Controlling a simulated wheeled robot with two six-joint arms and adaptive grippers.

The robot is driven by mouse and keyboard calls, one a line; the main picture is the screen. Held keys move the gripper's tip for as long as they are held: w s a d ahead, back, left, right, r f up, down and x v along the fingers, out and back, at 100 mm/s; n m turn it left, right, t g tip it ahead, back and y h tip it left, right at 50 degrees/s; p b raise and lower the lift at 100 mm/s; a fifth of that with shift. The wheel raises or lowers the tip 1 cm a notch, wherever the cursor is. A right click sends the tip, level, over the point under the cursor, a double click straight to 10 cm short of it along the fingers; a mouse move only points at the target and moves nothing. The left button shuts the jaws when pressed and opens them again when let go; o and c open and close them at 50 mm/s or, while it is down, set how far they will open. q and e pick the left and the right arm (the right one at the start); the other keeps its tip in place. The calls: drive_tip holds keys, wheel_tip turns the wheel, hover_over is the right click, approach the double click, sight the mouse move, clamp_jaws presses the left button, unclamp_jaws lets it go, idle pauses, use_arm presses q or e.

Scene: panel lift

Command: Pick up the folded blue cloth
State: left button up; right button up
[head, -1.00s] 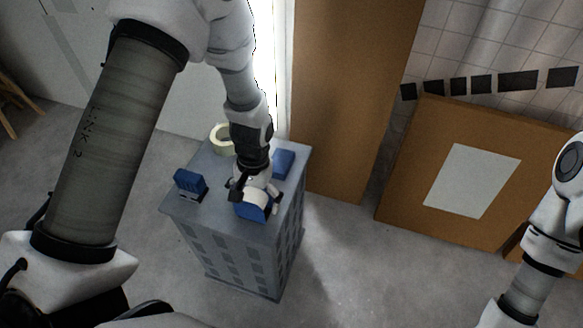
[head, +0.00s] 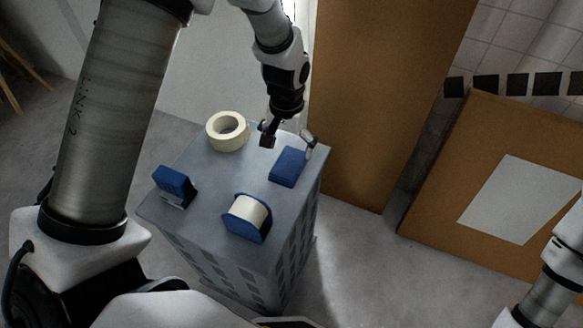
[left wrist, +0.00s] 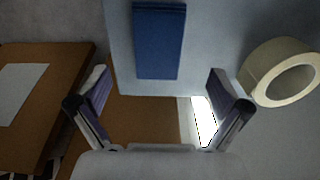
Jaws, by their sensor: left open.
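The folded blue cloth (head: 288,167) lies flat on the far right part of the grey crate's top (head: 205,185). It also shows in the left wrist view (left wrist: 158,42), at the top middle, beyond my fingertips. My left gripper (head: 289,140) is open and empty, just behind the cloth near the crate's far edge. In the left wrist view its two fingers (left wrist: 158,95) stand wide apart, with the cloth's width falling between their lines. It does not touch the cloth there. My right gripper is out of view; only part of my right arm shows at the right edge.
A cream tape roll (head: 227,130) stands left of the cloth. A blue dispenser with a white roll (head: 247,217) is at the crate's front, and a blue brush-like block (head: 175,184) at its left. A tall brown panel (head: 375,100) rises close behind; another board (head: 440,205) leans at right.

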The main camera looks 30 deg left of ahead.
sight(288, 163)
use_arm(q)
wheel_tip(288, 163, down, 2)
drive_tip(key=shift+s, duration=0.15)
wheel_tip(288, 163, down, 4)
drive_tip(key=shift+d+f+b, duration=0.1)
drive_tip(key=shift+f+b, duration=0.05)
drive_tip(key=shift+b, duration=0.45)
drive_tip(key=c, duration=1.2)
